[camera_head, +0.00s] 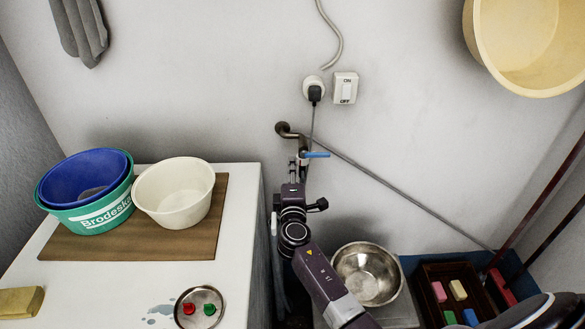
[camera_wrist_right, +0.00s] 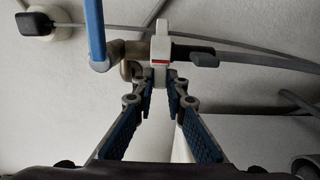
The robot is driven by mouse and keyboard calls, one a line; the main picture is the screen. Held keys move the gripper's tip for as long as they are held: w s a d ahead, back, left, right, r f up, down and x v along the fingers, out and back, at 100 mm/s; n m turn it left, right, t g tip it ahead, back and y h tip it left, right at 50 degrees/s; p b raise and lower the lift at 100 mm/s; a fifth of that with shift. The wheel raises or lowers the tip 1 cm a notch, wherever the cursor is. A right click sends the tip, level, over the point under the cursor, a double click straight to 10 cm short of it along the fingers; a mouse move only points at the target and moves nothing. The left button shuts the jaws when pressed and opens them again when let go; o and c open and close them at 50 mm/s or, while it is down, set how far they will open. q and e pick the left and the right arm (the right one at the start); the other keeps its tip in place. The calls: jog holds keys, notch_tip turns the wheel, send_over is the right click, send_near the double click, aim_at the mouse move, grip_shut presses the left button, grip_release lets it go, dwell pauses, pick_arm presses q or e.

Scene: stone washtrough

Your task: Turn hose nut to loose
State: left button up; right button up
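A metal wall tap with a blue lever (camera_head: 317,155) sits on the back wall. In the right wrist view, the blue lever (camera_wrist_right: 96,35) hangs at the left and a white fitting with a red mark (camera_wrist_right: 160,48) stands at the centre. I cannot tell clearly which part is the hose nut. My right gripper (camera_head: 298,165) is at the tap, pointing toward the wall. In the wrist view its blue-padded fingers (camera_wrist_right: 160,88) are apart, with the tips just below or around the fitting's lower end. Contact is not clear. My left gripper is not in view.
A plug in a socket (camera_head: 314,90) and an ON/OFF switch (camera_head: 344,88) are above the tap. A thin pipe (camera_head: 400,195) slopes right. A metal bowl (camera_head: 367,273) stands below. The white counter (camera_head: 240,215) at left holds a cream basin (camera_head: 174,193) and nested tubs (camera_head: 85,190).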

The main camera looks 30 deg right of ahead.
jog(key=shift+w+a+f+m+g+h+b, duration=0.1)
jog(key=shift+w+f+m+g+h+b, duration=0.25)
jog(key=shift+b, duration=0.75)
grip_shut()
jog(key=shift+r+m+h+b, duration=0.35)
jog(key=shift+h+b, duration=0.1)
jog(key=shift+h, duration=0.1)
jog(key=o, duration=0.8)
grip_release()
jog(key=shift+c, duration=0.2)
jog(key=shift+s+a, duration=0.1)
jog(key=shift+s, duration=0.05)
jog(key=v, duration=1.1)
jog(key=shift+s+a, duration=0.3)
